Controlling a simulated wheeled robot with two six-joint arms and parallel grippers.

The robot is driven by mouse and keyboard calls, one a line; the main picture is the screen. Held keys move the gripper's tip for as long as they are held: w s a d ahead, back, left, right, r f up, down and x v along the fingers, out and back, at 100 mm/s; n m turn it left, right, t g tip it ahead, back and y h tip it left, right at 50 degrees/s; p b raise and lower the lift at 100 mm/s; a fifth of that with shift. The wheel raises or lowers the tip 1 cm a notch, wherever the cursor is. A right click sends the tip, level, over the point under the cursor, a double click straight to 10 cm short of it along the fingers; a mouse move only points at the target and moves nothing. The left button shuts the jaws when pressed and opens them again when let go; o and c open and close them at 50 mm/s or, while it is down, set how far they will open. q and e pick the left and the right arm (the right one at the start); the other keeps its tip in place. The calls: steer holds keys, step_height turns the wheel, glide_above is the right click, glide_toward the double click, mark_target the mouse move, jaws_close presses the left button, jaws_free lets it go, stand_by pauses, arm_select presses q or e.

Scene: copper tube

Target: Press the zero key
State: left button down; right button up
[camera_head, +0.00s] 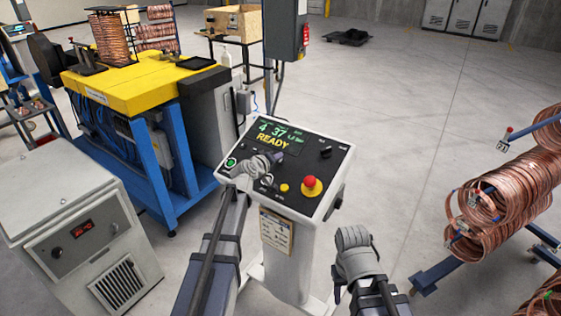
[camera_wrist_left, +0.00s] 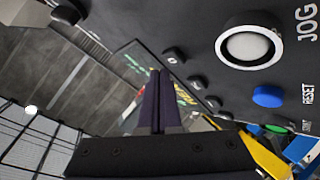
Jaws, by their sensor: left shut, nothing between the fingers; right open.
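The control panel (camera_head: 325,160) is a dark sloped plate on a light pedestal, with a lit display (camera_head: 272,134) reading READY. My left gripper (camera_head: 279,157) is over the panel, just below the display, and hides part of it. In the left wrist view its fingers (camera_wrist_left: 160,75) are shut and empty. A small dark key (camera_wrist_left: 175,53) with a mark that looks like a zero is close beside the fingertips. I cannot tell whether they touch. My right gripper (camera_head: 352,238) is open and empty, right of the pedestal.
A red emergency stop (camera_head: 310,183) and a yellow button (camera_head: 284,187) are on the panel's lower part. The wrist view shows a white button (camera_wrist_left: 249,46) marked JOG and a blue RESET button (camera_wrist_left: 268,96). Copper coils (camera_head: 510,195) stand at right. Floor between is clear.

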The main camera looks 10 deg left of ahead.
arm_select(q)
steer(key=shift+f, duration=0.15)
steer(key=shift+w+f+b, duration=0.15)
steer(key=shift+f+b, duration=0.1)
steer(key=shift+b, duration=0.15)
steer(key=shift+w+d+f+b, duration=0.15)
steer(key=shift+f+b, duration=0.25)
stand_by(0.6)
steer(key=shift+r, duration=0.15)
stand_by(0.3)
steer(key=shift+s+r+p, duration=0.3)
steer(key=shift+r+p, duration=0.35)
steer(key=shift+p, duration=0.15)
steer(key=r+p, duration=0.1)
steer(key=s+r+p, duration=0.1)
steer(key=r+p, duration=0.1)
steer(key=s+a+r+p, duration=0.1)
steer(key=shift+r+p, duration=0.3)
